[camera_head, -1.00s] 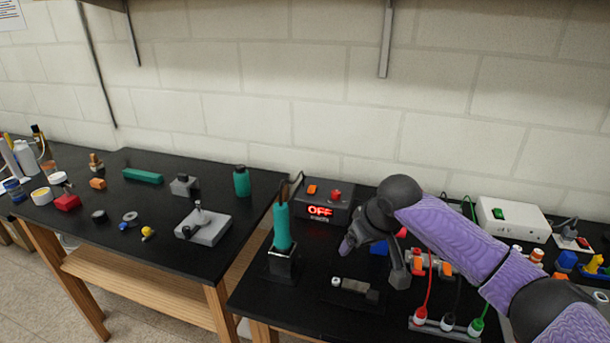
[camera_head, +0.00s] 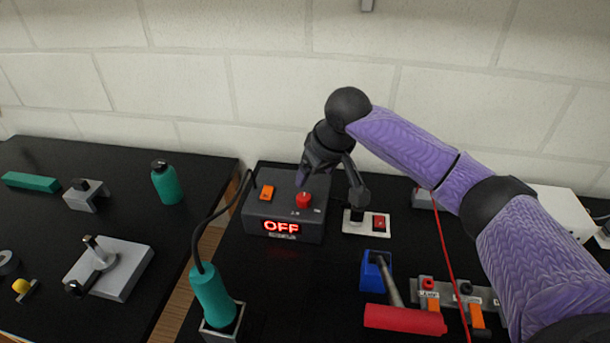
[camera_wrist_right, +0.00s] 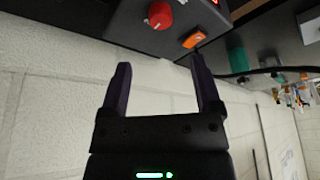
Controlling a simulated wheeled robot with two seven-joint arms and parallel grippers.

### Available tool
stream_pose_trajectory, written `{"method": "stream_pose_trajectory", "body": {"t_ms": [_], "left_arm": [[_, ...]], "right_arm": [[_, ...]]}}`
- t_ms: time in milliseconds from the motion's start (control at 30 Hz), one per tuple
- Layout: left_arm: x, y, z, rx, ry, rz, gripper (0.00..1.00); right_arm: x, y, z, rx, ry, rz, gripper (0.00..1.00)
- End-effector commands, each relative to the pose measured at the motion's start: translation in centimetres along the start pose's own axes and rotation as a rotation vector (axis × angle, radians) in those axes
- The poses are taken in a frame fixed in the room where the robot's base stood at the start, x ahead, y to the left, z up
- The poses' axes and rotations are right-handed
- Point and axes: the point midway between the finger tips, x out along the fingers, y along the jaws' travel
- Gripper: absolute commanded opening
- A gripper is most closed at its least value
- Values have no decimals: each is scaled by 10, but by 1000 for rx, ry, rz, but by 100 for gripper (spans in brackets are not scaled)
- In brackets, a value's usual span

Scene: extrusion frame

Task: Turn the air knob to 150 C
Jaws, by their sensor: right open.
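The hot-air station (camera_head: 287,207) is a dark box on the black bench, with a red display reading OFF. Its red air knob (camera_head: 304,200) is on the top face, right of an orange switch (camera_head: 266,192). In the right wrist view the red knob (camera_wrist_right: 159,15) and orange switch (camera_wrist_right: 194,38) lie beyond the fingertips. My right gripper (camera_head: 325,180) is just above and right of the knob, apart from it. Its two dark fingers (camera_wrist_right: 160,75) are spread with nothing between them. The knob's pointer setting is too small to read. My left gripper is not in view.
A teal hot-air handle (camera_head: 213,296) stands in a holder at front left, its cable running to the station.

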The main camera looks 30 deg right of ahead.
Motion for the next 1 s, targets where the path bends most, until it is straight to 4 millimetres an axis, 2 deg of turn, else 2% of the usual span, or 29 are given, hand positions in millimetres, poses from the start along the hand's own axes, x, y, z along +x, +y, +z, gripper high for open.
{"method": "stream_pose_trajectory", "body": {"t_ms": [167,400,500,633,867,1000], "left_arm": [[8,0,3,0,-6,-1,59],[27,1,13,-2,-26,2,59],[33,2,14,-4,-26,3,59],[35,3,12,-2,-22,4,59],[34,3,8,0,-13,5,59],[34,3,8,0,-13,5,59]], "right_arm": [[19,0,2,0,-3,-1,82],[77,0,2,1,-2,-1,82],[93,0,2,1,-3,0,82],[101,0,1,-1,0,1,82],[100,0,1,-1,0,1,82],[100,0,1,-1,0,1,52]]}}
